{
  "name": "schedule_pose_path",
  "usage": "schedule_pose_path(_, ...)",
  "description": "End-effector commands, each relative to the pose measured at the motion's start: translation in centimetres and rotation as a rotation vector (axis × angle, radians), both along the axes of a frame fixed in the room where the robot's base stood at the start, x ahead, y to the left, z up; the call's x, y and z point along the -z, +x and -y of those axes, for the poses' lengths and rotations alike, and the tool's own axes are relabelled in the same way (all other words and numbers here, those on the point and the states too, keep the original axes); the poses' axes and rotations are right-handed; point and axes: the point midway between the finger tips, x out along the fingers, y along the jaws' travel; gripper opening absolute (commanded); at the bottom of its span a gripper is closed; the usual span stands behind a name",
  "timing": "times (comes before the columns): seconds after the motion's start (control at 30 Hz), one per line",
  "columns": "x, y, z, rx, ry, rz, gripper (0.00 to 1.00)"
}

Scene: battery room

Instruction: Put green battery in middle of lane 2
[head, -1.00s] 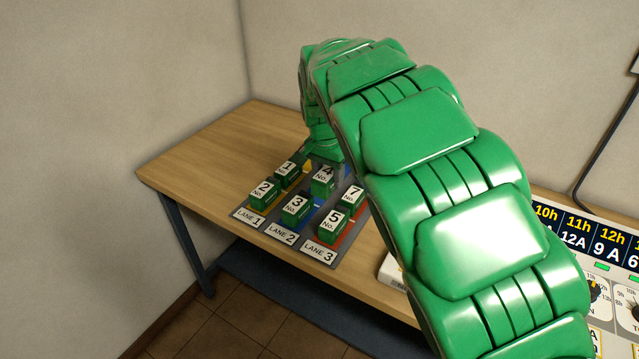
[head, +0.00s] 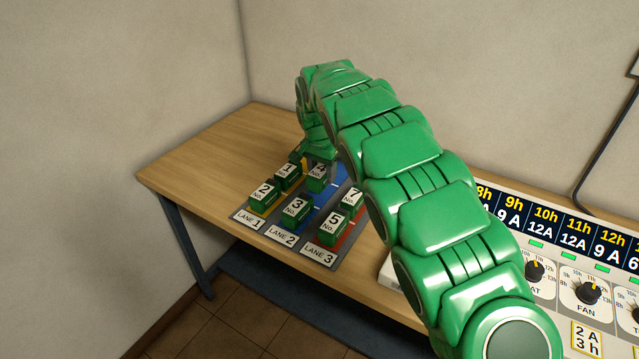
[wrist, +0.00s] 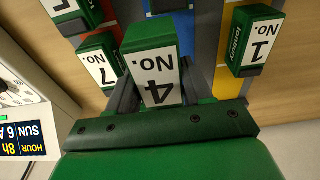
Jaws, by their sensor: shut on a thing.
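The green battery No. 4 (head: 317,177) is between my gripper's jaws, over the blue strip of lane 2 (head: 282,236), behind battery No. 3. Whether its base touches the strip is hidden. It also shows in the wrist view (wrist: 151,36), its label upside down. My gripper (wrist: 155,92) is shut on it, with a dark finger on each side; in the head view, the gripper (head: 318,158) points down. Battery No. 3 (head: 296,209) stands near the front of lane 2.
Lane 1 holds No. 2 (head: 263,193) and No. 1 (head: 287,176). Lane 3 holds No. 5 (head: 332,226) and No. 7 (head: 352,198). A control panel (head: 560,270) is at right. The table's left part (head: 205,160) is clear.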

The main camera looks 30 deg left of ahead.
Motion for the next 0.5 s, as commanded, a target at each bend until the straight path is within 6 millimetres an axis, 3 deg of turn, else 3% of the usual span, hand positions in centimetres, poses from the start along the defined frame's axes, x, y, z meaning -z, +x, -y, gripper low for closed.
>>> schedule_pose_path(0.3, 2.5, 1.5, -1.4, 0.0, 0.0, -0.001, 0.0)
schedule_pose_path(0.5, 3.2, 2.1, -2.0, 0.0, 0.002, 0.001, 0.0)
